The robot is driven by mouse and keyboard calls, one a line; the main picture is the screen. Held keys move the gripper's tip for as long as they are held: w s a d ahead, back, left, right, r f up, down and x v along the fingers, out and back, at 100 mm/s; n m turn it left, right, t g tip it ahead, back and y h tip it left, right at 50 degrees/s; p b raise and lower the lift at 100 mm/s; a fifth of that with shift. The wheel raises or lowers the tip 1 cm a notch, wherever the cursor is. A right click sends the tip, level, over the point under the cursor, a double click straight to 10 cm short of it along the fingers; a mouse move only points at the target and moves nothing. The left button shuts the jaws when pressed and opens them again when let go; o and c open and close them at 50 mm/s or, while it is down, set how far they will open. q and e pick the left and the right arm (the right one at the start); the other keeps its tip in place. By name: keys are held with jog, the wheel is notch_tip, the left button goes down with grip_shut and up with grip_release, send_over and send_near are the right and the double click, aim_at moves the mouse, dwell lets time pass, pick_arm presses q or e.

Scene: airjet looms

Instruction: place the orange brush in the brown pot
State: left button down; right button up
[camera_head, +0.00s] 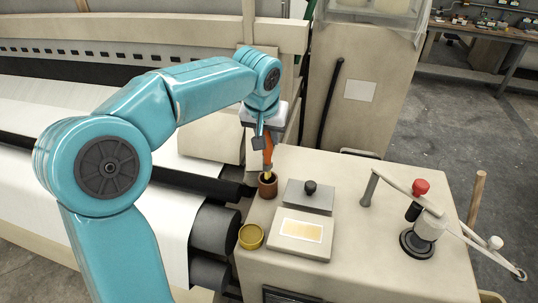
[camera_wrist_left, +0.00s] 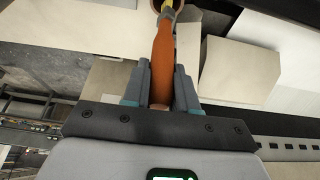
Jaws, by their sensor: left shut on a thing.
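My left gripper (camera_head: 262,139) is shut on the orange brush (camera_head: 268,151), which hangs bristles down. Its yellow lower end is at the mouth of the brown pot (camera_head: 267,187), which stands at the left edge of the beige cabinet top. How deep the tip sits in the pot is hard to tell. In the left wrist view the orange handle (camera_wrist_left: 162,62) runs between my left gripper's fingers (camera_wrist_left: 160,85), and part of the pot's rim (camera_wrist_left: 205,5) shows at the top edge. My right gripper is in neither view.
A yellow round tin (camera_head: 250,237) stands in front of the pot. A grey plate with a black knob (camera_head: 309,196) and a beige block with a yellow panel (camera_head: 301,233) lie to the right. A lever device with a red knob (camera_head: 421,187) stands farther right. Loom rollers (camera_head: 214,229) lie left.

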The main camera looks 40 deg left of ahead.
aim_at(268, 152)
pick_arm(q)
jog(key=shift+s+a+f, duration=0.15)
jog(key=shift+s+f, duration=0.05)
jog(key=shift+f, duration=0.4)
jog(key=f, duration=0.4)
jog(key=shift+w+d, duration=0.2)
jog(key=shift+w, duration=0.05)
jog(key=shift+s+a+f, duration=0.15)
jog(key=shift+d, duration=0.2)
jog(key=c, duration=0.9)
grip_release()
jog(key=shift+a+f, duration=0.1)
jog(key=shift+f, duration=0.05)
